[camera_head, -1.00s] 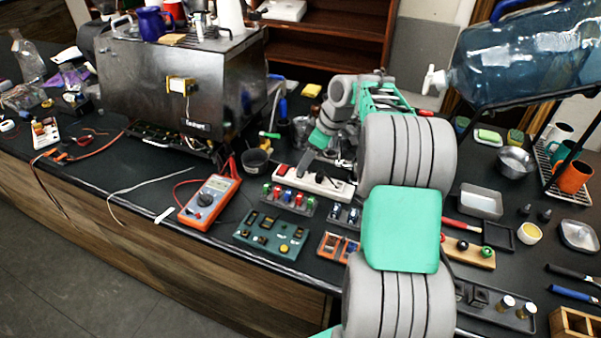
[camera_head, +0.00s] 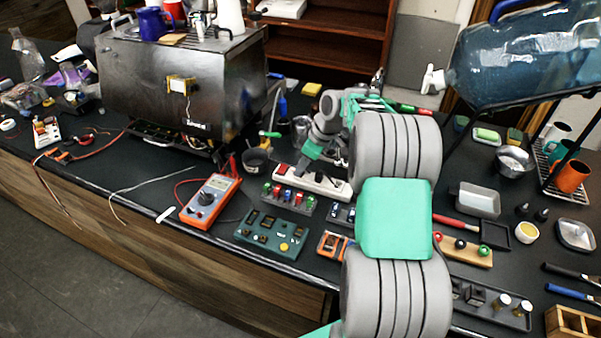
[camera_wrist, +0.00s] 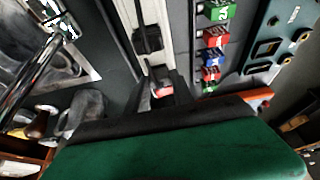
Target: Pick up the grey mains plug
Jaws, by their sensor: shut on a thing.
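The white power strip (camera_head: 330,187) lies on the dark counter in the middle of the head view. My gripper (camera_head: 304,168) is low over its left part. In the wrist view my gripper (camera_wrist: 163,88) points at the strip (camera_wrist: 158,25), its fingers close together around a small grey body, which I take to be the grey mains plug (camera_wrist: 160,74). Most of the plug is hidden by the fingers, and I cannot tell whether it is still in its socket. A red part shows between the fingers. A black plug (camera_wrist: 147,40) sits farther along the strip.
Coloured blocks in a rack (camera_head: 288,199) stand close in front of the strip, with a green panel (camera_head: 270,233) and an orange multimeter (camera_head: 211,200) nearby. A dark cup (camera_head: 255,160) and the metal brewer (camera_head: 180,85) stand to the left. Trays crowd the right side.

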